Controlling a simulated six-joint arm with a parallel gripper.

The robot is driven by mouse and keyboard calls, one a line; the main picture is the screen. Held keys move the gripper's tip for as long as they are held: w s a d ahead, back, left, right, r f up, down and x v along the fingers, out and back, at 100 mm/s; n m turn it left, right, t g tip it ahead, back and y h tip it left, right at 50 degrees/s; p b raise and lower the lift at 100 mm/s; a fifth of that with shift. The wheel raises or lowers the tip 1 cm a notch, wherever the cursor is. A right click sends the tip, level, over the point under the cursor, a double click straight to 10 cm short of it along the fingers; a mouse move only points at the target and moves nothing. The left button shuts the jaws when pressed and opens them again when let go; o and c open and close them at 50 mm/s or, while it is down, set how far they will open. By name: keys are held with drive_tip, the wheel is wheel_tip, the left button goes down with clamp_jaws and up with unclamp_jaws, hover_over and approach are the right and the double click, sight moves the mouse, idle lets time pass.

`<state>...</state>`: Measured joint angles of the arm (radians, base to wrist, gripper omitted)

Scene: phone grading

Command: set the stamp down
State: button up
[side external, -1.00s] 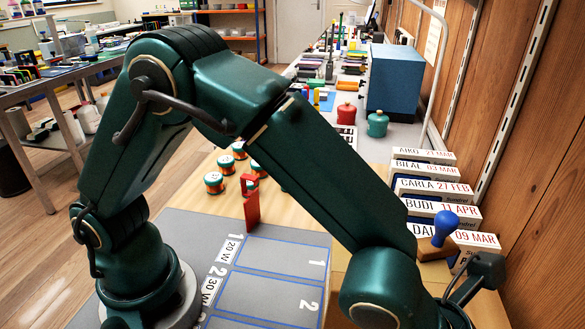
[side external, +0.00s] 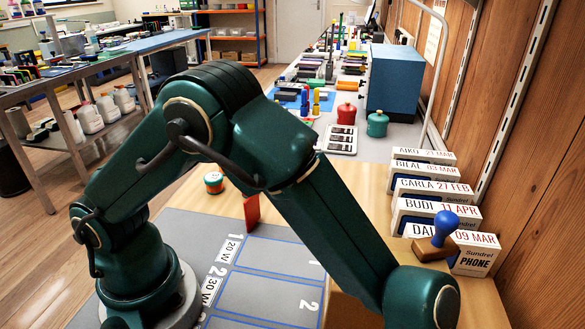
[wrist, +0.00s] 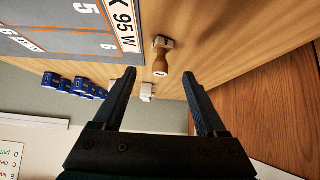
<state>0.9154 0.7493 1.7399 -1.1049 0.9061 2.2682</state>
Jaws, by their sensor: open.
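A stamp with a blue knob handle (side external: 446,222) and a brown wooden base stands upright in front of the lowest box at the right in the side view. My gripper (wrist: 160,85) is open and shows only in the wrist view; nothing is between its fingers. In the wrist view a small wooden-handled item with a pale base (wrist: 161,68) stands on the wood beyond the fingertips, beside the grey mat. I cannot tell whether it is another stamp.
Several white phone boxes (side external: 425,191) stand in a row along the right wall. A grey mat (side external: 263,254) with numbered blue-outlined fields lies in front of my arm. Several blue items (wrist: 67,84) are in the wrist view.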

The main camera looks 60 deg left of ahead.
drive_tip(key=shift+s+d+f, duration=0.1)
drive_tip(key=shift+s+f, duration=0.05)
drive_tip(key=shift+f, duration=0.75)
drive_tip(key=shift+x, duration=2.25)
clamp_jaws()
